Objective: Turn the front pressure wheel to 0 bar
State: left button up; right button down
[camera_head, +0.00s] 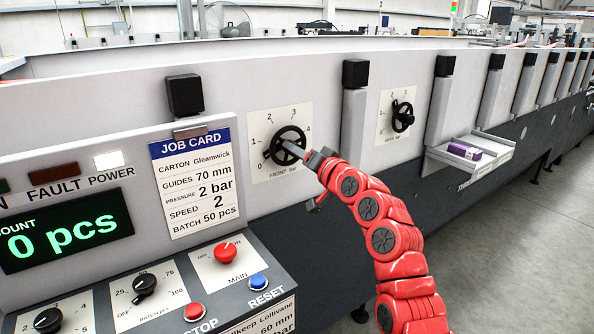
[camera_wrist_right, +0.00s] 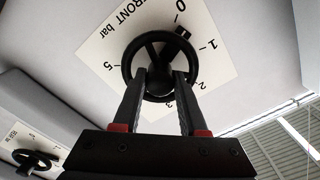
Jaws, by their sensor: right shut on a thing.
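The front pressure wheel (camera_head: 290,130) is a black spoked handwheel on a white dial plate marked "FRONT bar" on the machine's pale side. The same wheel (camera_wrist_right: 129,58) fills the middle of the right wrist view. Its small knob lies between the 0 and 1 marks, close to the 0. My right gripper (camera_head: 288,146) reaches the wheel from the right. In the wrist view the fingers of the right gripper (camera_wrist_right: 160,82) close on the wheel's hub area and partly cover the dial's lower numbers. My left gripper is not in view.
A second similar wheel (camera_head: 402,117) sits on its own dial to the right. A job card (camera_head: 196,185) reading pressure 2 bar hangs to the left. Below is a control panel with a red main knob (camera_head: 226,252).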

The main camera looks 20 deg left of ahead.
jog(key=shift+f+n+b, duration=0.25)
jog(key=shift+n+b, duration=1.25)
jog(key=shift+b, duration=0.25)
jog(key=shift+c, duration=2.2)
grip_release()
jog(key=shift+r, duration=0.15)
jog(key=v, duration=1.7)
jog(key=shift+s+b, duration=0.2)
jog(key=shift+b, duration=0.15)
